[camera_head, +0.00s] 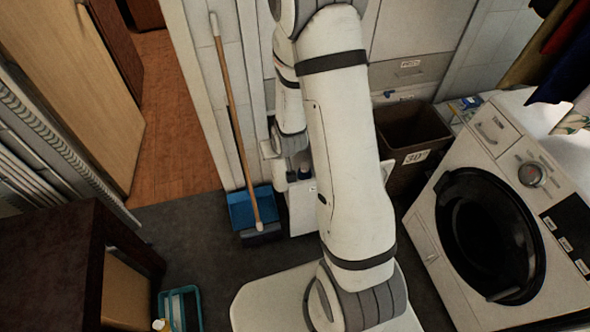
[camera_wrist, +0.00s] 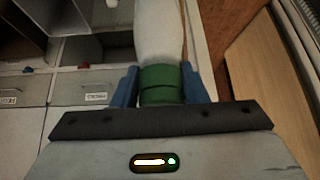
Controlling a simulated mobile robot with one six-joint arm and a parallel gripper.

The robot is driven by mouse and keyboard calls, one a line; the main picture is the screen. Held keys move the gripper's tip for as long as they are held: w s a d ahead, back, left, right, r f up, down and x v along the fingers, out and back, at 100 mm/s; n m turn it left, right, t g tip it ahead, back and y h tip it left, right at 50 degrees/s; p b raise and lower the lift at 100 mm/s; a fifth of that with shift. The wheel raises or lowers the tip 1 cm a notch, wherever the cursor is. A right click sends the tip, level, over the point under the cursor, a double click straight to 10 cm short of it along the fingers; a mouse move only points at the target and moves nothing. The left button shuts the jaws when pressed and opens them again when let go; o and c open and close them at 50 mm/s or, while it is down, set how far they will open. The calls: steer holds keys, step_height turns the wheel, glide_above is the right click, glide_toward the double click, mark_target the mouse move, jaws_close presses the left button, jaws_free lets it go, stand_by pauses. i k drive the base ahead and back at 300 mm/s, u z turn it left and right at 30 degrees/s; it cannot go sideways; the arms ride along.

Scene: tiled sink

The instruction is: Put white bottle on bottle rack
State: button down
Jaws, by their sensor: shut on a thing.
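My gripper (camera_wrist: 160,76) is shut on a white bottle (camera_wrist: 160,36), with its blue fingers on both sides of the bottle's ribbed green end (camera_wrist: 161,86). The white body extends away from the fingers, and its far end is cut off by the top edge of the wrist view. In the head view my arm fills the middle, and I cannot make out the gripper or the held bottle clearly there. I cannot identify a bottle rack with certainty in either view.
A blue dustpan (camera_head: 243,209) and a long wooden-handled broom (camera_head: 232,110) lean by the wall. A brown hamper (camera_head: 404,172) and a washing machine (camera_head: 437,205) stand right. A teal basket (camera_head: 163,306) is lower left. Grey labelled drawers (camera_wrist: 98,86) show in the wrist view.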

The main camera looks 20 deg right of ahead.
mark_target(297, 167)
steer(key=z, duration=0.15)
steer(key=i, duration=1)
steer(key=z, duration=0.35)
